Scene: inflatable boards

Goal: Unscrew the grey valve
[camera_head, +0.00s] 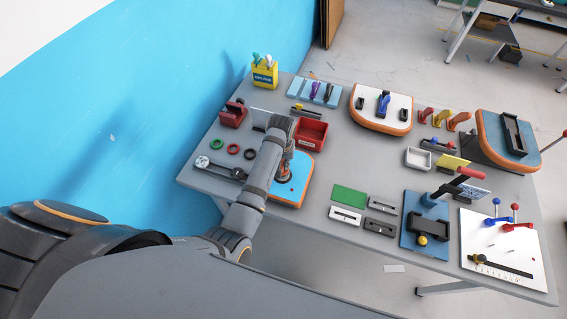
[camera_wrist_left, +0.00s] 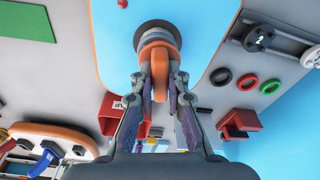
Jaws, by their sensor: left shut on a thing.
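The grey valve (camera_wrist_left: 160,35) sits on a blue inflatable board (camera_wrist_left: 115,30) with an orange rim. It has a round grey base and an orange handle (camera_wrist_left: 155,50). In the head view the board (camera_head: 293,192) lies on the table, and the valve shows only partly beside my arm. My left gripper (camera_wrist_left: 159,78) is shut on the valve's orange handle, one finger on each side. In the head view the left gripper (camera_head: 284,165) is over the board, largely hidden by its own wrist. My right gripper is not in view.
On the grey table (camera_head: 335,165), a red bin (camera_head: 312,133) stands just behind the board. Red, green and black rings (camera_head: 233,148) lie left. A green plate (camera_head: 349,195) and grey blocks lie right. Two other orange-rimmed boards, one white (camera_head: 372,117), stand farther back.

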